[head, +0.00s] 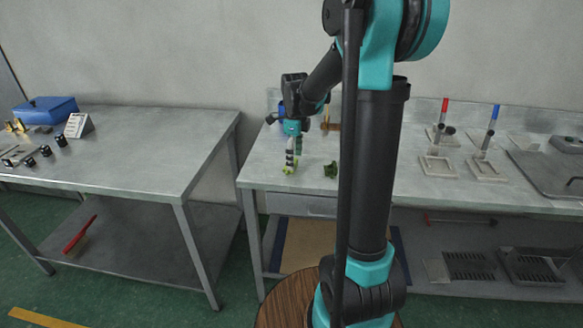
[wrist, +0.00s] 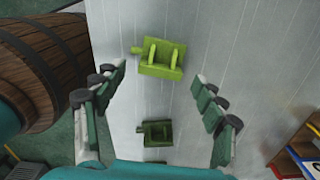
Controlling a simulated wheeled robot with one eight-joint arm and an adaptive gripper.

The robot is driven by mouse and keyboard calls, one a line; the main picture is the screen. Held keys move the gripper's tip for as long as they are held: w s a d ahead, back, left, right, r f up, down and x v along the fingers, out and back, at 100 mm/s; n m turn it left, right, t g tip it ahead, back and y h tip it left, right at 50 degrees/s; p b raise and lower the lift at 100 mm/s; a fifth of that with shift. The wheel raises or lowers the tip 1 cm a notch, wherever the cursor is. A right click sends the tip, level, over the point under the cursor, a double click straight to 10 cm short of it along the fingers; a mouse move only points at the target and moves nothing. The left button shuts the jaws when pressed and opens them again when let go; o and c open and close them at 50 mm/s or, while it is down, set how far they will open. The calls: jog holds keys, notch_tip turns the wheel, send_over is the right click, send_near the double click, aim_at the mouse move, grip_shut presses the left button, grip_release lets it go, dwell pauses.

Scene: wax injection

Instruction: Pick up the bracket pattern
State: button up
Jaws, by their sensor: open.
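A bright green bracket-shaped piece (wrist: 161,60) with two upright lugs and a side peg lies on the metal bench. It shows in the wrist view, ahead of my gripper (wrist: 158,80) and roughly centred between the finger lines. My gripper is open, with nothing between its fingers. In the head view my gripper (head: 290,165) points down at the bench's left part, with the bright green piece (head: 287,171) partly hidden at its tips. A dark green piece (head: 331,169) lies to the right, and a dark green piece (wrist: 155,133) shows nearer the palm in the wrist view.
Another green piece (wrist: 153,162) is cut off by my gripper body. A wooden barrel (wrist: 40,70) stands beside the bench. Red- and blue-handled tools (head: 490,128) stand on the bench's right. A second table (head: 150,150) stands left across a gap.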

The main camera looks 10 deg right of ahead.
jog(key=shift+f, duration=1.1)
jog(key=c, duration=1.1)
jog(key=shift+r, duration=0.1)
